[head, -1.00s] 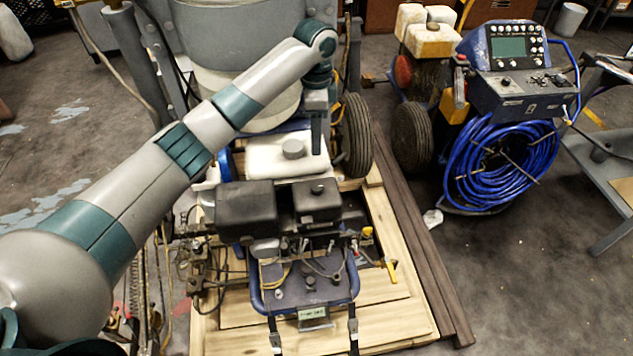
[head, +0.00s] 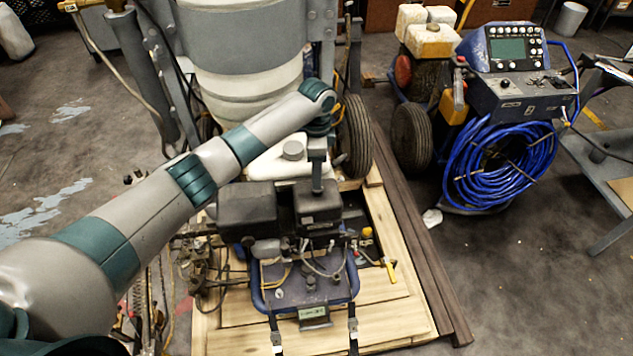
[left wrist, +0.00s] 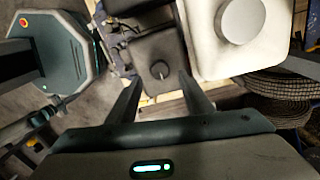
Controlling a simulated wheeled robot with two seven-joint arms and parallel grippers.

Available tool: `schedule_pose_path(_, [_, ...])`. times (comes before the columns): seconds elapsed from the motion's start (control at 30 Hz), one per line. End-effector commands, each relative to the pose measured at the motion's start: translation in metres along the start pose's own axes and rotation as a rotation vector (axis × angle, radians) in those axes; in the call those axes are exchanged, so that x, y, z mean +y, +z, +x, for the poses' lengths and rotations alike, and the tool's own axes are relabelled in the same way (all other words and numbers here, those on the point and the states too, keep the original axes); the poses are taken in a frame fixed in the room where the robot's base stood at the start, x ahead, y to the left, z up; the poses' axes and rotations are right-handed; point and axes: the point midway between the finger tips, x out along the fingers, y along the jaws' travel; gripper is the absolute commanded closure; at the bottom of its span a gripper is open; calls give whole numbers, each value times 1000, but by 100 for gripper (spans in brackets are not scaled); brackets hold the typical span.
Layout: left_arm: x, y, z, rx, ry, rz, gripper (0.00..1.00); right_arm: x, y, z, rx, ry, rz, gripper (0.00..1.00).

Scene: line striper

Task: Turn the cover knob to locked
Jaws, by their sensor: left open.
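The cover knob (left wrist: 159,70) is a small round black knob with a pale pointer mark. It sits on top of a black box-shaped cover (left wrist: 150,48) on the engine, which also shows in the head view (head: 318,203). My left gripper (left wrist: 160,80) is open, with its two fingers pointing at the cover, one to each side of the knob in the left wrist view. In the head view my left gripper (head: 317,186) comes down over the cover and hides the knob. I cannot tell whether the fingers touch the knob. My right gripper is not in view.
A larger black box (head: 247,207) stands left of the cover. A white tank with a grey cap (head: 293,150) is just behind. A machine with coiled blue hose (head: 500,165) stands at the right.

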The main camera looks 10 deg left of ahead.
Motion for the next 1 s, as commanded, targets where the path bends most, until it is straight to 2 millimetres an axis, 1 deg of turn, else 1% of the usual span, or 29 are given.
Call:
schedule_pose_path(0.03, [1, 0, 9, -1, 3, -2, 54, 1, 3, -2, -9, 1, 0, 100])
schedule_pose_path(0.1, [0, 0, 20, -1, 3, -2, 54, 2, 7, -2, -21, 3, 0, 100])
schedule_pose_path(0.2, [0, 0, 35, -1, 2, -1, 54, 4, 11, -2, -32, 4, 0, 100])
schedule_pose_path(0.3, [0, 0, 45, -1, 1, -1, 54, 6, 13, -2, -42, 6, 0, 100])
schedule_pose_path(0.5, [0, 0, 55, 0, 0, -1, 54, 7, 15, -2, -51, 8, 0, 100])
schedule_pose_path(0.77, [0, 0, 56, 0, 0, -1, 54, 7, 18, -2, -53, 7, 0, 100])
schedule_pose_path(0.8, [0, 0, 56, 0, 0, -1, 56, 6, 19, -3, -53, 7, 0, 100])
schedule_pose_path(0.97, [0, 0, 56, 0, 0, -1, 94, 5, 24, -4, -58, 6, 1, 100])
schedule_pose_path(1.0, [0, 0, 56, 0, 0, -1, 95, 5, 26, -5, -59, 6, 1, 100])
